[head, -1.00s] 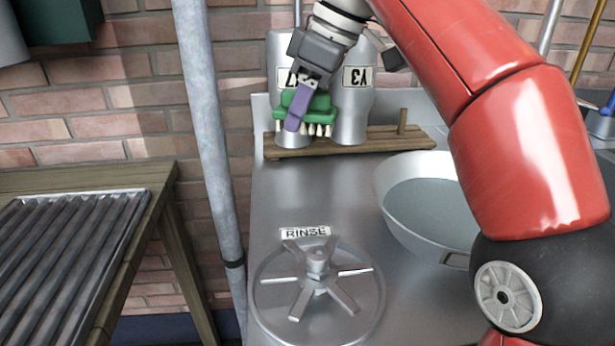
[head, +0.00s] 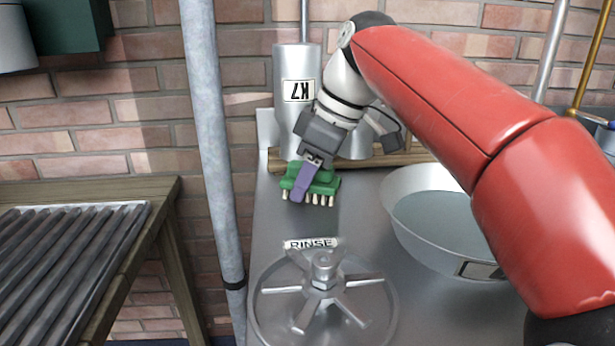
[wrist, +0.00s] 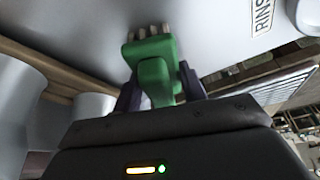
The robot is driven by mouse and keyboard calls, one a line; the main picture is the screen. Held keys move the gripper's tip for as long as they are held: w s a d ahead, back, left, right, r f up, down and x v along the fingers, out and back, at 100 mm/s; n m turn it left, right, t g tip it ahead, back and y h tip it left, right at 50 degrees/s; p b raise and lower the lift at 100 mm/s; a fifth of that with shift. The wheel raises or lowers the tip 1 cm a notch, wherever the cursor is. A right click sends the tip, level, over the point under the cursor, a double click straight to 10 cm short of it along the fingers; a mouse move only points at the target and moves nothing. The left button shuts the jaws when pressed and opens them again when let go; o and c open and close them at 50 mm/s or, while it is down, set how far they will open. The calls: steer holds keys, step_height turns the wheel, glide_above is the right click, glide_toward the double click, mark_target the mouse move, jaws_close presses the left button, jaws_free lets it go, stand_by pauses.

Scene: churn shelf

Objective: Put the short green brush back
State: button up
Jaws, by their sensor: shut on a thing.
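The short green brush (head: 322,183) with pale bristles pointing down is held in my gripper (head: 305,182), whose purple finger covers part of it. It hangs in front of the wooden rack, over the metal counter between the rack and the RINSE label. I cannot tell if the bristles touch the counter. In the wrist view, the brush's green block and handle (wrist: 155,80) sit between the two dark fingers (wrist: 160,90).
A wooden rack (head: 400,158) with metal churns (head: 295,110), one labelled K7 upside down, stands at the back. A RINSE label (head: 311,244) and a spoked wheel (head: 322,290) are in front. A water basin (head: 440,225) is at right. A grey pipe (head: 205,120) stands left.

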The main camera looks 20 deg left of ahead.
mark_target(335, 181)
steer(key=shift+f, duration=0.2)
steer(key=o, duration=0.9)
steer(key=shift+o, duration=0.2)
steer(key=p+v, duration=0.4)
steer(key=v, duration=0.8)
steer(key=shift+r, duration=0.25)
steer(key=shift+a, duration=0.1)
